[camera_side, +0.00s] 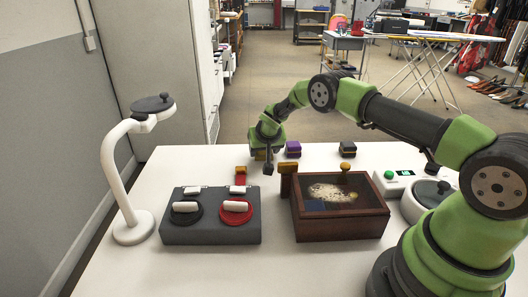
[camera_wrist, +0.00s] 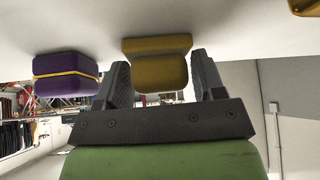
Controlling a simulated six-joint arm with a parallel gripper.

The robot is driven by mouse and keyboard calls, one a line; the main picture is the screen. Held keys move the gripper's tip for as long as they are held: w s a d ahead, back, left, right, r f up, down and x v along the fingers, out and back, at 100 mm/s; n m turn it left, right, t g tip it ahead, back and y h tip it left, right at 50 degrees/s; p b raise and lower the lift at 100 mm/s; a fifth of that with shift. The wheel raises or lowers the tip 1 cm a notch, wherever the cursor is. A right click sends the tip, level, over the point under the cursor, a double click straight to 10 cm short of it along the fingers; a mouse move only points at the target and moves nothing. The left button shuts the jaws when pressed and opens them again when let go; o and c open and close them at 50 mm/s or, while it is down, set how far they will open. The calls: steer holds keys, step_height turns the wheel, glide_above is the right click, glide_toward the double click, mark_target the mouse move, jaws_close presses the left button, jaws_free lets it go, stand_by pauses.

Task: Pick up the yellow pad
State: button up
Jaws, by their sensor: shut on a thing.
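The yellow pad (camera_wrist: 158,69) shows in the wrist view between the two dark fingers of my gripper (camera_wrist: 162,76). It has a wider slab and a narrower part beneath it in the picture. My gripper is shut on it. In the side view my gripper (camera_side: 267,163) points down at the far edge of the white table, and a small bit of the yellow pad (camera_side: 260,155) shows beside it; the rest is hidden. I cannot tell whether the pad touches the table.
A purple block with a yellow band (camera_side: 293,149) stands just right of my gripper; it also shows in the wrist view (camera_wrist: 66,74). A dark block (camera_side: 347,149) stands farther right. A glass-topped wooden box (camera_side: 340,226), a grey two-dial unit (camera_side: 211,233) and a white lamp (camera_side: 117,185) stand nearer.

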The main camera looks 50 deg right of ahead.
step_height(320, 180, up, 10)
steer(key=shift+r, duration=0.1)
stand_by(0.4)
